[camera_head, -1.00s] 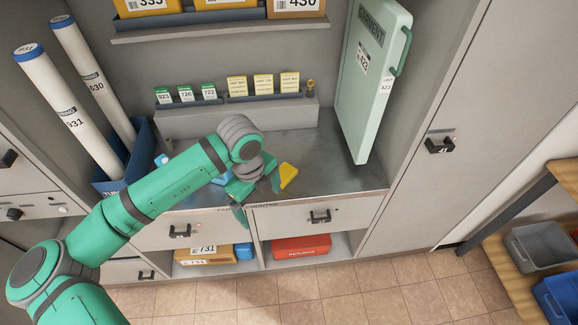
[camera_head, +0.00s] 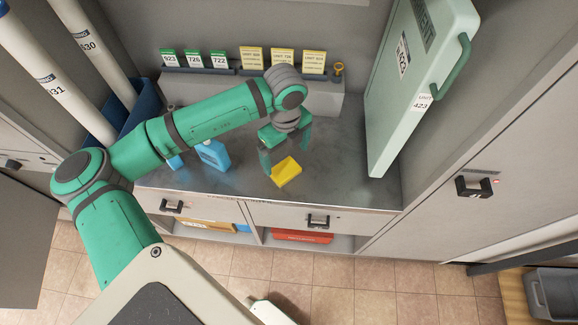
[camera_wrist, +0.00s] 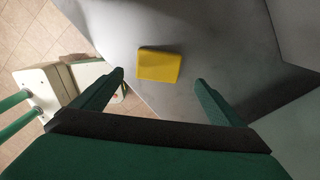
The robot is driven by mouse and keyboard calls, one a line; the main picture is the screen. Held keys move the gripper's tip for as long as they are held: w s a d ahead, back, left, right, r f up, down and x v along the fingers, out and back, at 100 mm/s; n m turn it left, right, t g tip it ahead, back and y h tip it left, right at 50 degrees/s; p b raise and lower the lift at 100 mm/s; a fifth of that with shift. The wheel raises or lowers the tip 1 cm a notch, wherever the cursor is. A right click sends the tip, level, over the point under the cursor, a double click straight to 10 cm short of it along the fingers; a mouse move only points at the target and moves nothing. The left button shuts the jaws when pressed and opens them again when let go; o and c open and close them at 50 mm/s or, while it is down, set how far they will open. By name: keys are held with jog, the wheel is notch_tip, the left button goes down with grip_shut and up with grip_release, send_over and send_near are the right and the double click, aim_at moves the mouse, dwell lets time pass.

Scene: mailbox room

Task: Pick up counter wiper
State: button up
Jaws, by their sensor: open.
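A yellow block (camera_head: 286,172), which looks like the counter wiper, lies on the grey metal counter (camera_head: 345,188) near its front edge. My gripper (camera_head: 285,150) is open and empty just behind and above it in the head view, fingers pointing down. In the wrist view the yellow block (camera_wrist: 159,66) shows between and just beyond the two spread fingertips. I see no contact; the height left between fingers and block is hard to tell.
A blue object (camera_head: 213,154) lies on the counter left of the gripper. A pale green case (camera_head: 410,95) stands at the right. A ledge (camera_head: 325,103) with yellow and green cards runs along the back. White tubes stand at the left. The counter right of the block is clear.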

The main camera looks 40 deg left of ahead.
aim_at(285, 169)
jog(key=shift+s+f, duration=0.2)
jog(key=shift+f, duration=1)
jog(key=shift+a+f, duration=0.1)
jog(key=shift+f, duration=2.55)
jog(key=c, duration=1.2)
jog(key=shift+c, duration=0.3)
jog(key=shift+r, duration=0.1)
